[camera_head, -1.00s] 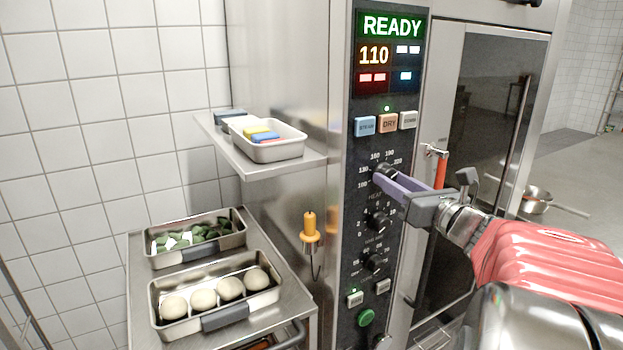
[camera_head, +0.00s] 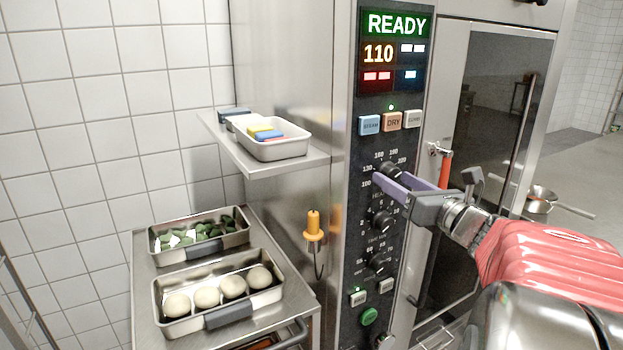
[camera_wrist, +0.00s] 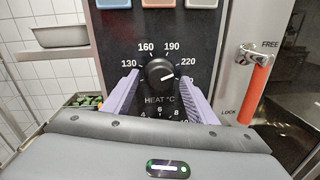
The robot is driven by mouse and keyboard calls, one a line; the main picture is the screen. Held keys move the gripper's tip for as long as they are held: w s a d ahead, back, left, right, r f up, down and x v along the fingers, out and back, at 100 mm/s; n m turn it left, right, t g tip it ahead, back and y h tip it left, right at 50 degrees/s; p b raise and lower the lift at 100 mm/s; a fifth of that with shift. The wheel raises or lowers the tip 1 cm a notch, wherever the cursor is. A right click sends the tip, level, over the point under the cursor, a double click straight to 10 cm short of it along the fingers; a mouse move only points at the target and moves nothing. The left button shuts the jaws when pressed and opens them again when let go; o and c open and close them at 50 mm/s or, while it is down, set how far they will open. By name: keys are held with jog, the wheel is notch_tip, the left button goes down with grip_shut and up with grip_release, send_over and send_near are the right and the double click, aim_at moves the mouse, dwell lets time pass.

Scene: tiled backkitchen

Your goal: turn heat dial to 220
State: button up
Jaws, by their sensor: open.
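The heat dial (camera_wrist: 160,73) is a round black knob on the dark oven panel, ringed by white numbers 130, 160, 190 and 220. In the wrist view its white pointer mark lies toward the right, a little below the line to the 220 label (camera_wrist: 188,62). In the head view the dial (camera_head: 391,172) is partly covered by my gripper (camera_head: 388,182). My gripper's two purple fingers (camera_wrist: 160,80) are open, one on each side of the dial. Gaps show between the fingers and the knob. The display (camera_head: 380,54) reads 110 under READY.
More knobs (camera_head: 382,220) sit below the heat dial, with buttons (camera_head: 392,122) above it. A red-handled lever (camera_wrist: 258,88) marked FREE and LOCK stands right of the panel. At left are a shelf with a tray (camera_head: 272,150) and a cart with trays of dough balls (camera_head: 207,297) and greens.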

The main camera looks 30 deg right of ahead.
jog(key=shift+s, duration=0.15)
jog(key=s, duration=1.3)
jog(key=shift+s+a, duration=0.25)
jog(key=shift+a, duration=0.1)
